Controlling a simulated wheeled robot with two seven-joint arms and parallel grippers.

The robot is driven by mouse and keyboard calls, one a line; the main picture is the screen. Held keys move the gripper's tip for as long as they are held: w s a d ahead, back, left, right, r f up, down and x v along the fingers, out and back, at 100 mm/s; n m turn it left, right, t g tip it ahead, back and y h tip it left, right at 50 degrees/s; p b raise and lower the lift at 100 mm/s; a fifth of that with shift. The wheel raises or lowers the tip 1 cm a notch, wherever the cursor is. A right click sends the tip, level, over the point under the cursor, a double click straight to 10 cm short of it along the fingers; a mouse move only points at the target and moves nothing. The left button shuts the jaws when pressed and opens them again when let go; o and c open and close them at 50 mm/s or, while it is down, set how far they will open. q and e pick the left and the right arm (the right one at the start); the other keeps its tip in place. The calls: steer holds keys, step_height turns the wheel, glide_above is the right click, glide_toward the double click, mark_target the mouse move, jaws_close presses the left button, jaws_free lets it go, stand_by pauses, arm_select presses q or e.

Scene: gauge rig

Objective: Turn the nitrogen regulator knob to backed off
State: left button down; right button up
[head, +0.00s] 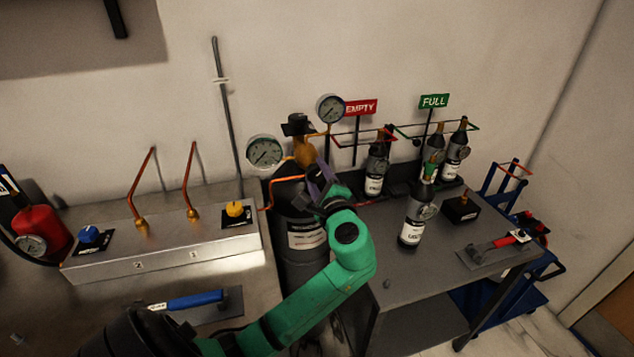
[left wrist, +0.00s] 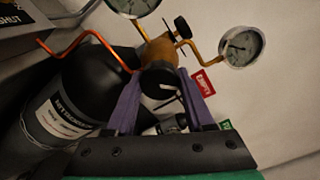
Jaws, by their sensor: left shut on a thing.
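The nitrogen cylinder (head: 303,262) is dark with a white label and stands between the two benches; it also shows in the left wrist view (left wrist: 88,92). Its brass regulator (head: 304,152) carries two round gauges, one at left (head: 264,151) and one at upper right (head: 330,109). The black regulator knob (left wrist: 160,82) faces the left wrist camera, with a pale mark on it. My left gripper (left wrist: 160,88) has its purple fingers on both sides of the knob and is shut on it. In the head view the gripper hides the knob. My right gripper is not in view.
A metal manifold box (head: 165,245) with blue and yellow knobs stands on the left bench. The right table (head: 385,270) holds several small bottles, a black box and a red-handled tool. EMPTY (head: 361,107) and FULL (head: 433,101) signs stand behind. A copper pipe (head: 268,190) runs beside the cylinder.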

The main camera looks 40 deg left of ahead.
arm_select(q)
steer(key=n+b, duration=0.1)
steer(key=n, duration=0.1)
steer(key=n+b, duration=0.2)
steer(key=shift+f+n+b, duration=0.3)
steer(key=shift+f, duration=0.05)
steer(key=shift+r+n+b, duration=0.15)
steer(key=shift+n+b, duration=1.4)
steer(key=shift+n, duration=0.45)
steer(key=shift+c, duration=1.4)
jaws_free()
steer(key=shift+s+r, duration=0.1)
steer(key=shift+r, duration=0.1)
steer(key=shift+d, duration=0.15)
